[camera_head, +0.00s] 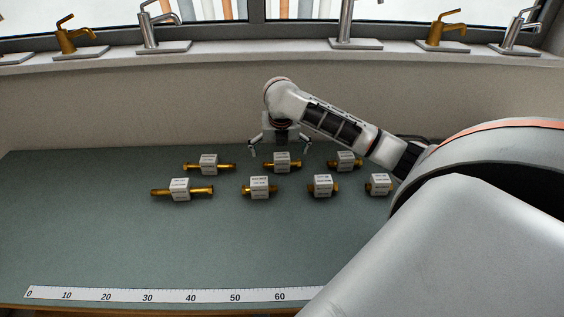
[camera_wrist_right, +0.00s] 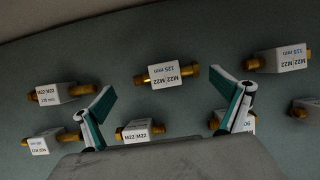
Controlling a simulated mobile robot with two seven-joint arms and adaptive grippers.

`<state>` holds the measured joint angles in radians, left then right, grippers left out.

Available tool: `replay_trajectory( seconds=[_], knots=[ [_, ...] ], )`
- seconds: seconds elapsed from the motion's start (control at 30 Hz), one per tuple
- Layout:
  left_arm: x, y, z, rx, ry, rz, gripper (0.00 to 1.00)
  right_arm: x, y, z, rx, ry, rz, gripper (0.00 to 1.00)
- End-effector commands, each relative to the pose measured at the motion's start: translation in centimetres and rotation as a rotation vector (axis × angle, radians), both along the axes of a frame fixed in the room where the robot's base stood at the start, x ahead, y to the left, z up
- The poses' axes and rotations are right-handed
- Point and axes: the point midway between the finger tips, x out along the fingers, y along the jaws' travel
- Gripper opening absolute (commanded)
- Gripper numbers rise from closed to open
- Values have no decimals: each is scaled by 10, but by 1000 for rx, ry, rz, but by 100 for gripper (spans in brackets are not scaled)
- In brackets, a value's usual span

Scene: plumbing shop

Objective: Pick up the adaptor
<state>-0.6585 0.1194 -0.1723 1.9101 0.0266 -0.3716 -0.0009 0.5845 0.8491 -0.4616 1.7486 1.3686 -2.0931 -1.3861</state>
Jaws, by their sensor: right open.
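Several brass adaptors, each with a white labelled block around its middle, lie in two rows on the green mat. The back row holds a left adaptor (camera_head: 209,164), a middle adaptor (camera_head: 281,161) and a right adaptor (camera_head: 346,161). My right gripper (camera_head: 280,150) is open, pointing down just above the back-row middle adaptor. In the right wrist view an adaptor (camera_wrist_right: 165,75) labelled M22 M22 125 mm shows beyond and between the open fingers (camera_wrist_right: 168,104). Nothing is between the fingertips. My left gripper is out of view.
Front-row adaptors (camera_head: 180,189) lie nearer, with small gaps between neighbours. A white ruler strip (camera_head: 180,296) runs along the mat's front edge. Brass and chrome taps (camera_head: 160,30) stand on the ledge behind. The mat (camera_head: 90,235) is clear at left and front.

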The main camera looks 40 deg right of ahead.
Motion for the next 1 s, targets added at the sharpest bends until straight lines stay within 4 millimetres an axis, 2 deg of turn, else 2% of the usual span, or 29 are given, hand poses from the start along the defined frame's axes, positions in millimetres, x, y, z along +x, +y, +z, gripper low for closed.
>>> replay_trajectory(
  seconds=[0.1,0.23,0.57,0.7,1.0],
  knots=[
    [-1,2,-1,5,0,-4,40,0,-3,-20,3,5,-1,99],
    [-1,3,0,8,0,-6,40,6,-8,-34,2,3,-1,99],
    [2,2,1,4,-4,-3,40,8,-10,-40,0,2,1,99],
    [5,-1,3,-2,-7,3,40,8,-10,-40,0,2,1,62],
    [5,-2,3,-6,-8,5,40,8,-10,-39,1,1,0,62]
  ],
)
